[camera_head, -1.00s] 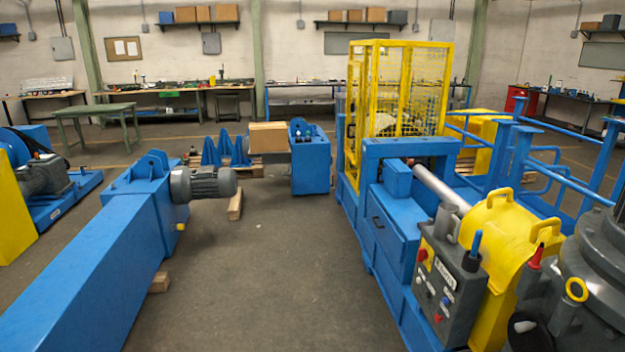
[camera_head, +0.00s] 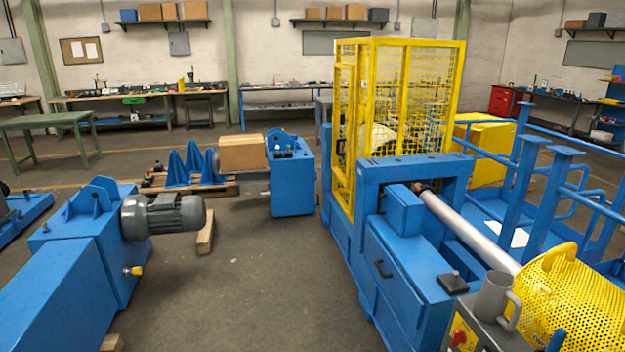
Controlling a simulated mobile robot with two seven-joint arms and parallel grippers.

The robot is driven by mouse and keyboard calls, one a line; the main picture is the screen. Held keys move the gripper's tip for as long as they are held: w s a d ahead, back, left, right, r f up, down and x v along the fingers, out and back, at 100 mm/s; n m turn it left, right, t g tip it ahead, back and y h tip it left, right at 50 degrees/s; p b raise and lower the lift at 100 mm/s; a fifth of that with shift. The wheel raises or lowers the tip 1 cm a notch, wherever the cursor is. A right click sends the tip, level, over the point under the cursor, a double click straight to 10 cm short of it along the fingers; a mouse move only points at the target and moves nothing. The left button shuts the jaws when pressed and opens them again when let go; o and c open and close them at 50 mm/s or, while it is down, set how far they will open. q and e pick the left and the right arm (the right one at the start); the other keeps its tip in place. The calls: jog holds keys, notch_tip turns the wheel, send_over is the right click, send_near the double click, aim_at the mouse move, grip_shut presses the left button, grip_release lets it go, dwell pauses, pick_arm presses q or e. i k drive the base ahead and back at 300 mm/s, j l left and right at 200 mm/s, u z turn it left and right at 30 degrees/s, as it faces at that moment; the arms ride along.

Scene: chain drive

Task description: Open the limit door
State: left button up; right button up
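A tall yellow mesh guard cage (camera_head: 437,85) stands on the blue machine (camera_head: 402,270), right of the picture's middle. A narrow yellow framed panel (camera_head: 345,130) forms its left side and looks closed. Nothing in view is labelled as the limit door, so I cannot tell for sure that this panel is it. Neither of my grippers is in view.
A clear floor aisle (camera_head: 262,275) runs between the blue machine and a long blue beam with a grey motor (camera_head: 163,215). A blue stand (camera_head: 292,178) and a pallet with a cardboard box (camera_head: 242,153) stand farther back. Blue railings (camera_head: 538,180) bound the right.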

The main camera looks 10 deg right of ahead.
aim_at(393, 210)
jog(key=i+z, duration=0.45)
jog(key=i, duration=0.45)
jog(key=i+j+z, duration=0.25)
jog(key=i+z, duration=0.2)
jog(key=i, duration=0.4)
jog(key=i+j+z, duration=0.45)
jog(key=i+j, duration=0.15)
jog(key=i, duration=0.2)
jog(key=i+j+z, duration=0.45)
jog(key=i+j, duration=0.25)
jog(key=j, duration=0.15)
